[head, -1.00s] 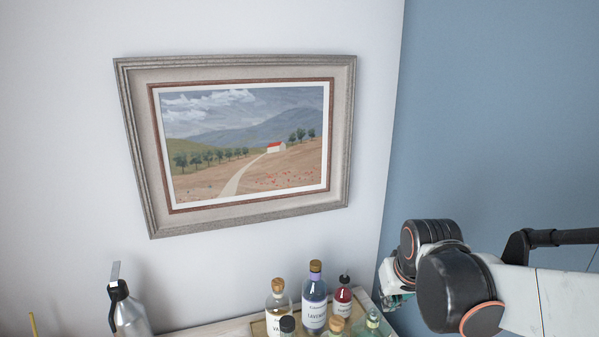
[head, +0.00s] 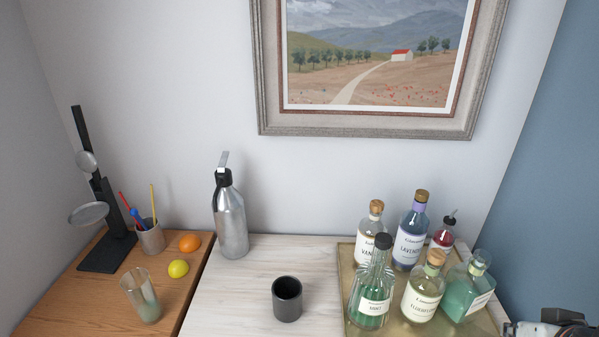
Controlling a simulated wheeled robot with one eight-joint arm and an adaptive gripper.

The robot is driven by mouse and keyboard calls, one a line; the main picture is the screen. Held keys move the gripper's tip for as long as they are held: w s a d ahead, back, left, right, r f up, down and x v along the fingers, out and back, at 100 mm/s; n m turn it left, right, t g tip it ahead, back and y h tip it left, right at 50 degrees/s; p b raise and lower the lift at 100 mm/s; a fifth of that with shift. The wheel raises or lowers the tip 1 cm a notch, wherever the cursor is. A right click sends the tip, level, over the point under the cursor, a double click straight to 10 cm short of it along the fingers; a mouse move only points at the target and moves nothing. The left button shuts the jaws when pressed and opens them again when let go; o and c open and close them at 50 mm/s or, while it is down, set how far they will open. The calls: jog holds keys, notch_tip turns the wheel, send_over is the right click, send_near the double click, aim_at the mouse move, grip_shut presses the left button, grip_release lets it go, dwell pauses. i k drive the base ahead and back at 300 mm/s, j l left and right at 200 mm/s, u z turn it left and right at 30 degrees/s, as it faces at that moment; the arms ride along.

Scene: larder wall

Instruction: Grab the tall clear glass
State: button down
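A tall clear glass (head: 143,297) stands upright on the brown wooden surface at the lower left. Something pale green shows in its lower part. Part of my arm shows at the lower right corner, far to the right of the glass. My gripper's fingers cannot be made out there, so I cannot see whether it is open or shut.
A lemon (head: 178,268), an orange (head: 190,242) and a pencil cup (head: 150,238) stand behind the glass. A black stand (head: 103,225) is at the left. A steel siphon (head: 231,222) and dark cup (head: 287,299) are centre. A tray (head: 347,252) holds several bottles at right.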

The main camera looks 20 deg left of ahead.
aim_at(137, 285)
jog(key=u, duration=2.25)
